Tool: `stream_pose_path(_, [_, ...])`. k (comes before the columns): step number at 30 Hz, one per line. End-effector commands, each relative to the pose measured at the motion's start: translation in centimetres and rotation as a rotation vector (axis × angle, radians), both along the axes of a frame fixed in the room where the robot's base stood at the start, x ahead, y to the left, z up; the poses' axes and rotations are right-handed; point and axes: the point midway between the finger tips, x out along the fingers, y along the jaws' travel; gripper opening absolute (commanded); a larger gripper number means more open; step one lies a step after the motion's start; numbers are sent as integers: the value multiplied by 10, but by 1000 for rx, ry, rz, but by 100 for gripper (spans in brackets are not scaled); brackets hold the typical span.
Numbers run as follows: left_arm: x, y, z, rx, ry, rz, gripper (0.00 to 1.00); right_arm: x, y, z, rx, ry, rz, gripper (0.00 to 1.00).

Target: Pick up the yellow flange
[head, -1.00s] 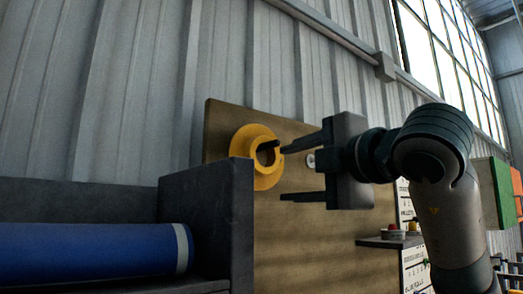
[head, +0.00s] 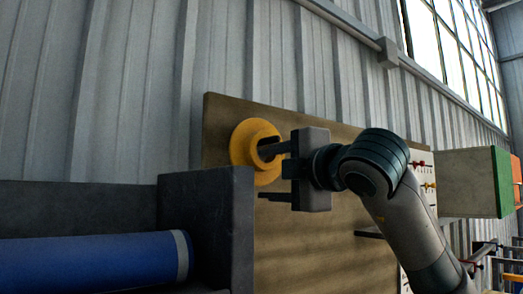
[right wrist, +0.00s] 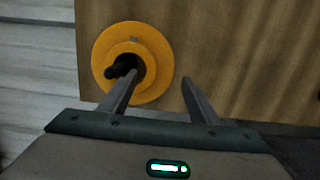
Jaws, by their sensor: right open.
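The yellow flange (head: 243,140) hangs on a dark peg on the upright brown board, left of centre in the head view. It is a wide ring with a raised hub, and in the right wrist view the flange (right wrist: 158,60) shows almost whole, the dark peg in its hole. My right gripper (head: 262,175) is open and empty, its fingers pointing at the board. In the right wrist view one fingertip of the gripper (right wrist: 160,75) overlaps the hub near the peg; the other is right of the flange's rim. I cannot tell whether a finger touches it. My left gripper is not in view.
The brown board (head: 330,240) stands before a corrugated metal wall. A dark grey bin (head: 215,215) with a blue roll (head: 90,260) is at the lower left, its side wall close to the flange. A box with a green end (head: 502,182) is at the right.

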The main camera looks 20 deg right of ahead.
Motion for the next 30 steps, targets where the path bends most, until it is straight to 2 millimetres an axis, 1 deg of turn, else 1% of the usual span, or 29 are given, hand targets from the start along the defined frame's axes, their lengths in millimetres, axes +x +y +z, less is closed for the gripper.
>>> stream_pose_path(1, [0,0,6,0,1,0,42,5,1,2,-1,3,-1,57])
stream_pose_path(6, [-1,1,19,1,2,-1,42,27,6,3,-1,4,-1,57])
stream_pose_path(12, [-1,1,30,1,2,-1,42,48,11,2,0,3,-1,57])
stream_pose_path(16, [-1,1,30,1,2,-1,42,51,12,0,0,1,-1,57])
stream_pose_path(28, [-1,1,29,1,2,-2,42,51,12,0,0,1,-1,57])
stream_pose_path(29, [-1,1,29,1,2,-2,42,51,12,0,0,1,-1,52])
stream_pose_path(30, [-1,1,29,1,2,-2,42,50,12,0,0,1,-1,42])
